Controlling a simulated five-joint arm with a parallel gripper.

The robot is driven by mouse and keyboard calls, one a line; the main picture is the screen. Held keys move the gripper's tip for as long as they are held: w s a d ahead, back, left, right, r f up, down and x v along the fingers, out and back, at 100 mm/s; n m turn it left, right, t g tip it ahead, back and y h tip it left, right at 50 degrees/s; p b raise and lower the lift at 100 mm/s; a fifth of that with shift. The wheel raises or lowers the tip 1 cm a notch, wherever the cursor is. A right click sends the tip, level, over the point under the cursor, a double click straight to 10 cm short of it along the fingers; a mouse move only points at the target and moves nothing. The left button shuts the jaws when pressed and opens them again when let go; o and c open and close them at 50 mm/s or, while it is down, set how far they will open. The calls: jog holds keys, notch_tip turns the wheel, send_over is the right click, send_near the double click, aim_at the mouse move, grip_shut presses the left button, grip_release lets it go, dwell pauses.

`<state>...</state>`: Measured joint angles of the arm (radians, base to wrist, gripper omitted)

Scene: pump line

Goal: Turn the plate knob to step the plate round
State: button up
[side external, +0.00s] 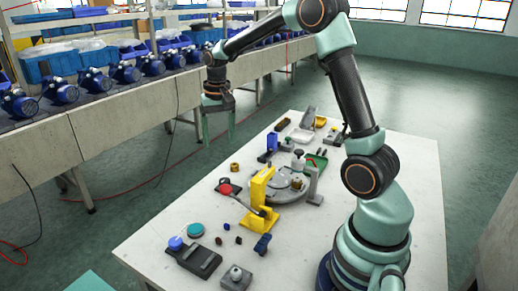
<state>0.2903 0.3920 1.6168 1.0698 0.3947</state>
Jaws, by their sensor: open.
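A round grey plate (268,186) lies near the middle of the white table, partly hidden by a yellow upright frame (260,187). A dark-topped knob (298,155) stands at the plate's back edge. A small brass-coloured piece (297,183) sits toward the plate's right side. I cannot tell for certain which of these is the plate knob. My gripper (217,136) points downward, open and empty, with its pale green fingers apart. It hangs in the air to the left of the plate and well away from it, touching nothing.
A black box with a blue button (192,258) and a grey block (236,278) are at the front. A grey post (314,184) stands right of the plate. A bench with blue pumps (125,73) runs behind.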

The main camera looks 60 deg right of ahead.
aim_at(225, 180)
jog(key=shift+m+g, duration=0.4)
jog(key=shift+m, duration=0.2)
jog(key=f, duration=0.5)
jog(key=d+f, duration=0.1)
jog(key=f, duration=0.4)
jog(key=w+d+f, duration=0.1)
jog(key=f, duration=0.4)
jog(key=shift+d+f, duration=0.2)
jog(key=shift+f, duration=0.1)
grip_shut()
